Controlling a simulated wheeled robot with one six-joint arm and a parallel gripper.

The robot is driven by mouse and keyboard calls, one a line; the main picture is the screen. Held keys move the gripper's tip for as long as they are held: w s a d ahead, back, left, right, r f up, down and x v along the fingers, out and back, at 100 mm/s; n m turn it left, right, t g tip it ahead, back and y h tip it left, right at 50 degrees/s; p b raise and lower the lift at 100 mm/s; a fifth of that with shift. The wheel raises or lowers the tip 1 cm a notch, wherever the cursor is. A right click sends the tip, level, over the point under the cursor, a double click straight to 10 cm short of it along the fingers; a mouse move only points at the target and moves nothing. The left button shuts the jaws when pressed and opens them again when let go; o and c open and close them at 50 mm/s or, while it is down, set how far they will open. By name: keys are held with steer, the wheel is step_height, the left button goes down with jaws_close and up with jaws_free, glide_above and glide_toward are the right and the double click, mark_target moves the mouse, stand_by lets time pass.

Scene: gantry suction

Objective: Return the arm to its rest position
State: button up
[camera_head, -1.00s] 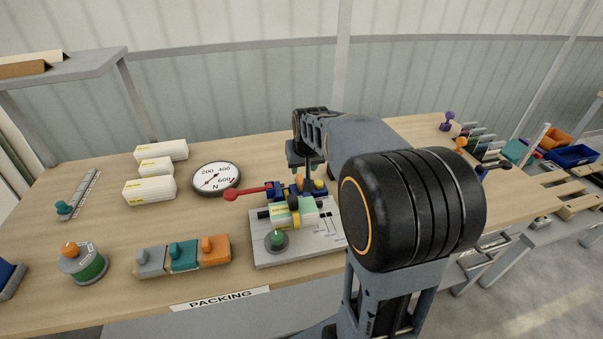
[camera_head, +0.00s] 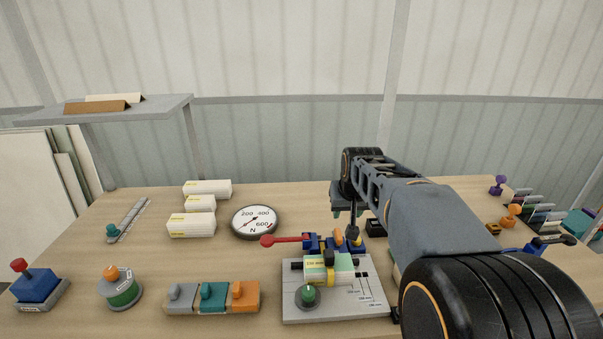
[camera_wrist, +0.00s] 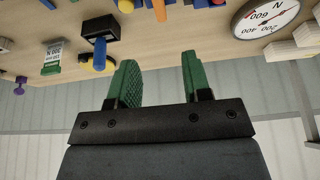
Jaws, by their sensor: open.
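My arm reaches over the right half of the workbench (camera_head: 75,262) in the head view, with its large black joint at the lower right. My gripper (camera_wrist: 158,75) shows in the wrist view with two green fingers held apart and nothing between them. In the head view the gripper end is above the bench behind the grey fixture plate (camera_head: 335,310), and the arm partly hides it.
A round gauge (camera_head: 255,221), white boxes (camera_head: 191,225), a three-colour switch block (camera_head: 212,298), an orange-topped knob (camera_head: 119,288) and a red-topped blue station (camera_head: 38,288) stand left of the fixture. A shelf (camera_head: 170,105) overhangs at the back left. Several small items stand at right.

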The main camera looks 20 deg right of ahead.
steer(key=s+a+f+n+p, duration=0.1)
steer(key=s+a+p, duration=0.1)
steer(key=s+a, duration=0.3)
steer(key=s+a+f+n+y+p, duration=0.1)
steer(key=s+a, duration=0.4)
steer(key=s, duration=0.6)
steer(key=shift+s+f+n+g+p, duration=0.3)
steer(key=shift+s+f+g+p, duration=0.1)
steer(key=shift+p, duration=0.15)
